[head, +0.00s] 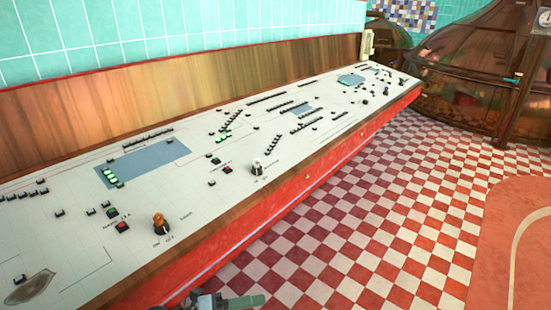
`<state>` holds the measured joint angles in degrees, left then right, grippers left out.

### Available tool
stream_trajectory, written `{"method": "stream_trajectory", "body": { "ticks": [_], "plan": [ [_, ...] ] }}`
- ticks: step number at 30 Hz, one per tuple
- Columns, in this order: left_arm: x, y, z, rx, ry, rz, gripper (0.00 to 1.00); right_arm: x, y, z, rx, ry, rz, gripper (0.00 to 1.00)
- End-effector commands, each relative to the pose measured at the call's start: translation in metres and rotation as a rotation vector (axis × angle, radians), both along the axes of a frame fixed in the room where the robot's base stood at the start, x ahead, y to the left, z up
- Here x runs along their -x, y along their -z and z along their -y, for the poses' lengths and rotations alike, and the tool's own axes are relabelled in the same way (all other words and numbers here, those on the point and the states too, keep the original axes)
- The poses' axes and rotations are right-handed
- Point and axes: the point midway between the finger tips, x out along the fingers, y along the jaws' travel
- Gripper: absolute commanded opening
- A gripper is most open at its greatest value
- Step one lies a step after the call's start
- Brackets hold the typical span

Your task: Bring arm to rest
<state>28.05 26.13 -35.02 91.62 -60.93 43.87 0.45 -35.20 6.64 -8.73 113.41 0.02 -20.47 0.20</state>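One of my grippers, which seems to be the left one (248,301), shows at the bottom edge, left of the middle. Dark arm parts and a greenish finger pointing right are visible; the rest is cut off by the frame. It appears in front of the red front of a long control desk (190,207). I cannot tell whether it is open or shut, and I see nothing held in it. My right gripper is not in view.
The white desk top carries many small black buttons, an orange-topped knob (159,220) and a white-topped knob (257,167). Large copper kettles (470,80) stand at the back right. The red and white checkered floor (370,230) is clear.

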Motion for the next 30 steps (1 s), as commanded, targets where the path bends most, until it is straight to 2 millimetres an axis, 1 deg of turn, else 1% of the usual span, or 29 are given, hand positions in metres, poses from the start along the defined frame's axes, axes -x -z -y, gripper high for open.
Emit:
{"method": "stream_trajectory", "body": {
  "ticks": [1, 2, 5, 7, 11, 13, 14, 15, 17, 18, 20, 21, 24, 25, 27, 30],
  "plan": [
    [0.007, 0.000, 0.001, 0.085, -0.076, -0.073, 0.58, -0.001, -0.002, 0.000, 0.001, -0.001, 0.004, 0.36],
    [0.009, 0.000, 0.000, 0.132, -0.123, -0.115, 0.58, -0.002, -0.003, 0.001, 0.002, -0.001, 0.005, 0.36],
    [0.015, 0.006, -0.011, 0.274, -0.289, -0.269, 0.58, -0.003, -0.005, 0.001, 0.003, -0.003, 0.011, 0.36],
    [0.021, 0.015, -0.023, 0.360, -0.408, -0.386, 0.58, -0.005, -0.006, 0.002, 0.004, -0.004, 0.014, 0.36],
    [0.039, 0.043, -0.052, 0.493, -0.636, -0.619, 0.58, -0.007, -0.009, 0.002, 0.005, -0.004, 0.022, 0.36],
    [0.054, 0.063, -0.070, 0.552, -0.761, -0.753, 0.58, -0.008, -0.011, 0.002, 0.006, -0.004, 0.026, 0.36],
    [0.063, 0.073, -0.077, 0.573, -0.815, -0.811, 0.58, -0.009, -0.011, 0.002, 0.006, -0.004, 0.027, 0.36],
    [0.075, 0.086, -0.088, 0.601, -0.886, -0.891, 0.58, -0.010, -0.012, 0.002, 0.005, -0.004, 0.029, 0.36],
    [0.097, 0.106, -0.102, 0.636, -0.991, -1.012, 0.58, -0.011, -0.013, 0.002, 0.006, -0.004, 0.032, 0.36],
    [0.113, 0.119, -0.111, 0.655, -1.060, -1.093, 0.58, -0.012, -0.014, 0.002, 0.006, -0.004, 0.034, 0.36],
    [0.140, 0.137, -0.123, 0.678, -1.156, -1.211, 0.58, -0.013, -0.015, 0.002, 0.005, -0.004, 0.037, 0.36],
    [0.158, 0.148, -0.130, 0.688, -1.216, -1.284, 0.58, -0.013, -0.016, 0.002, 0.006, -0.003, 0.039, 0.36],
    [0.199, 0.169, -0.143, 0.708, -1.336, -1.441, 0.58, -0.015, -0.017, 0.003, 0.005, -0.004, 0.043, 0.36],
    [0.209, 0.173, -0.146, 0.711, -1.364, -1.479, 0.58, -0.015, -0.018, 0.002, 0.005, -0.004, 0.043, 0.36],
    [0.229, 0.180, -0.150, 0.715, -1.413, -1.549, 0.58, -0.015, -0.018, 0.002, 0.006, -0.003, 0.044, 0.36],
    [0.245, 0.186, -0.153, 0.718, -1.453, -1.606, 0.58, -0.015, -0.018, 0.002, 0.005, -0.002, 0.045, 0.36]
  ]
}}
